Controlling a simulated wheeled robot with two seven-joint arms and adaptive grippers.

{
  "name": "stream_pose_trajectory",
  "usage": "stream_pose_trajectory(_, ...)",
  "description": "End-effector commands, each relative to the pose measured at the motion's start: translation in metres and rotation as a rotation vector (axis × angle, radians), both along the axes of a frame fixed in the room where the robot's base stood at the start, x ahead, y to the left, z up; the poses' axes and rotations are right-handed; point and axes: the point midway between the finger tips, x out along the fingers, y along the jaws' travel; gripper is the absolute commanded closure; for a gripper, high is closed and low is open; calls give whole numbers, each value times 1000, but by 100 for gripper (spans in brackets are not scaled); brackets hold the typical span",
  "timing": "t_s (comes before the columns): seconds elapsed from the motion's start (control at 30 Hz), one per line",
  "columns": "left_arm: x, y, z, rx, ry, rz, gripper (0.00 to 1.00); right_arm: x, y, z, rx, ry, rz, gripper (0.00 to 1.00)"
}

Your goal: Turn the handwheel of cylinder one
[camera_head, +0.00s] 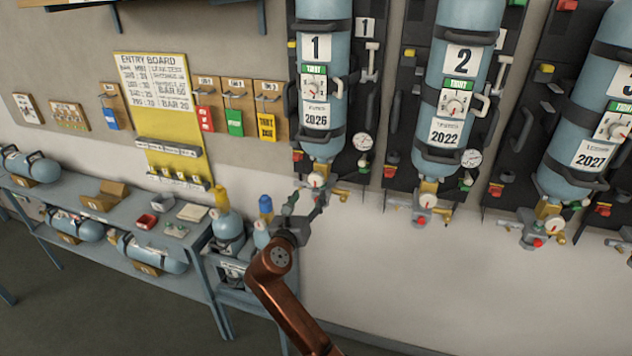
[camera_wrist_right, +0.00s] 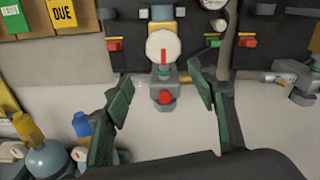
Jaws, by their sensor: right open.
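Cylinder one (camera_head: 327,50) is a light blue cylinder marked "1" and "2026", held upright by black bands on a dark wall panel. Its valve has a round white gauge (camera_head: 316,180), which also shows in the right wrist view (camera_wrist_right: 163,44). Below the gauge is a grey valve body with a red knob (camera_wrist_right: 165,97), which looks like the handwheel. My right gripper (camera_head: 307,204) is just below this valve and hides the knob in the head view. In the wrist view its green-padded fingers (camera_wrist_right: 160,88) are spread open, one on each side of the knob, apart from it. My left gripper is out of view.
Cylinder two (camera_head: 464,35) and a third cylinder (camera_head: 598,85) hang to the right with similar valves. A grey shelf bench (camera_head: 120,225) with spare cylinders stands at left. A blue bottle with a yellow top (camera_head: 227,225) is left of my gripper. The wall below the panels is bare.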

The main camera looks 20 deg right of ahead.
Motion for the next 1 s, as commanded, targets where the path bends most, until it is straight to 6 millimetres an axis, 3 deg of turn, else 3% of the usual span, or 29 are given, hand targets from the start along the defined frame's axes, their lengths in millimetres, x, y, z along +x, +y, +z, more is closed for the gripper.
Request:
stream_pose_trajectory(0.07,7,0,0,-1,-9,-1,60,-6,1,19,-35,-5,-13,48)
stream_pose_trajectory(0.17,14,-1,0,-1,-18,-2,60,-4,-3,27,-55,-6,-22,48)
stream_pose_trajectory(0.6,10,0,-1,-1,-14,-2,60,48,-37,26,-53,-4,-20,48)
stream_pose_trajectory(1.0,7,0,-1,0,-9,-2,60,56,-43,26,-52,-5,-19,48)
